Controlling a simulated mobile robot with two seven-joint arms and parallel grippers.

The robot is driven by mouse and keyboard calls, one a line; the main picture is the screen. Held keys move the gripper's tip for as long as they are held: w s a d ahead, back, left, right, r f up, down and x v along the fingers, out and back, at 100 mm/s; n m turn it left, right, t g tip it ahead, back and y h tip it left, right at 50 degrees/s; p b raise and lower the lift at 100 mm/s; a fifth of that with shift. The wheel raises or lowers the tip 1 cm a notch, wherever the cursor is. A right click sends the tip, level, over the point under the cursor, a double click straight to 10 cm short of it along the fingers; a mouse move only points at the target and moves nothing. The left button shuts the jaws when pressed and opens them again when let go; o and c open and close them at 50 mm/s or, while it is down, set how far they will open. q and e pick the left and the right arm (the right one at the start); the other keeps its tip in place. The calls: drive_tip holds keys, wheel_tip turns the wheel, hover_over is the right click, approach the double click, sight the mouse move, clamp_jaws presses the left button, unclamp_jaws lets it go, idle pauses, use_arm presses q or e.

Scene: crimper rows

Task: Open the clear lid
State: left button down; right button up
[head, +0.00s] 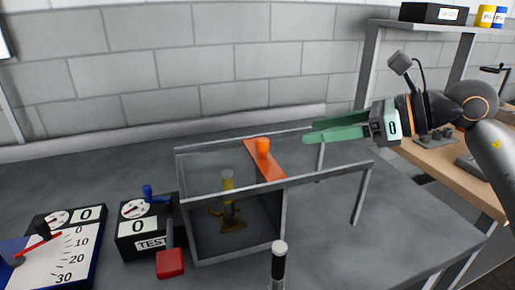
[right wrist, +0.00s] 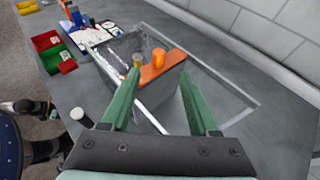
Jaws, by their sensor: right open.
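The clear lid (head: 213,158) lies flat over a grey-framed box (head: 234,246) in the head view, covering its opening. An orange strip (head: 270,172) with an upright orange knob (head: 263,147) crosses its right end. The knob also shows in the right wrist view (right wrist: 158,60). A yellow and brass-coloured tool (head: 229,200) stands inside the box. My right gripper (head: 308,130) is open and empty, its green fingers apart above the rails, right of and behind the knob. In the right wrist view the knob appears between the fingertips but farther off. My left gripper is not seen.
Empty rails (head: 330,176) on legs extend right from the box. Test gauges (head: 147,228) with a red-ended lever (head: 170,262) stand at left. A dark, white-topped cylinder (head: 278,265) stands in front. A shelf (head: 430,26) and wooden bench (head: 450,165) are at right.

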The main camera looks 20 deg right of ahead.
sight(266, 140)
drive_tip(key=p+x, duration=0.2)
drive_tip(key=x, duration=1)
drive_tip(key=shift+w+a+f, duration=0.1)
drive_tip(key=shift+a, duration=0.1)
clamp_jaws()
idle(1.0)
